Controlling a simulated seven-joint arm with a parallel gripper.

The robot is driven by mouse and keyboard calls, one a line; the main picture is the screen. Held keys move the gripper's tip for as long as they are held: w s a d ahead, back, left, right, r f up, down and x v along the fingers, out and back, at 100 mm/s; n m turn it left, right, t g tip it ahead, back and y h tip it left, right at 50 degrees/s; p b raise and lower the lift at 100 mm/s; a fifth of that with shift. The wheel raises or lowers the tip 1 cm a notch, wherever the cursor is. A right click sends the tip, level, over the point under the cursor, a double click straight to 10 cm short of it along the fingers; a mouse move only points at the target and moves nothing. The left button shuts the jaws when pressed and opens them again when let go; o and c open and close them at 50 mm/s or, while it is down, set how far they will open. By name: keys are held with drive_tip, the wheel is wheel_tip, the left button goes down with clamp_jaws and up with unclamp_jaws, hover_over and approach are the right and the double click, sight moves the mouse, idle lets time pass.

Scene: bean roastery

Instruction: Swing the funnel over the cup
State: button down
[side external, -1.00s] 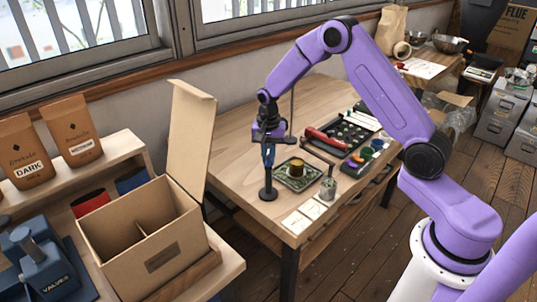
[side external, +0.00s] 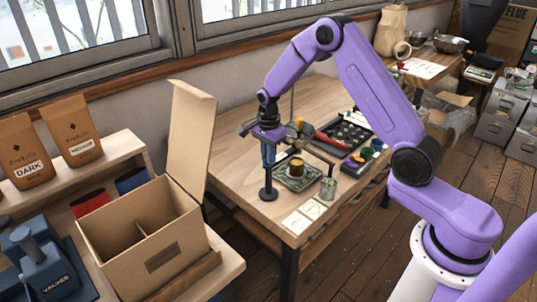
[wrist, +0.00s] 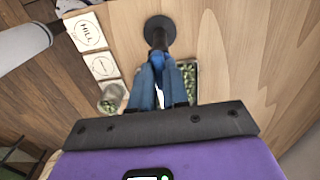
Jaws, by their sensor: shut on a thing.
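A dark stand has a round black base (side external: 268,193) on the wooden table; in the wrist view its base (wrist: 160,30) lies below my fingers. My gripper (side external: 268,163) is shut above this base, blue fingers pointing down along the post. The fingers hide what they grip; it seems to be part of the stand. A small tan piece (side external: 299,123), perhaps the funnel, shows right of my gripper, higher than the cup; its exact height over it is unclear. The gold-brown cup (side external: 297,169) stands on a green-patterned tray (side external: 287,183).
A small jar (side external: 328,189) stands right of the tray and shows in the wrist view (wrist: 112,98). White cards (side external: 297,222) lie at the near table edge. A black tray (side external: 352,133) and coloured items lie behind. An open carton (side external: 130,250) stands front left.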

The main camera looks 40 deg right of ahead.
idle(0.5)
drive_tip(key=c, duration=1.1)
unclamp_jaws()
drive_tip(key=shift+r, duration=0.1)
wheel_tip(320, 180, up, 17)
drive_tip(key=shift+r, duration=0.2)
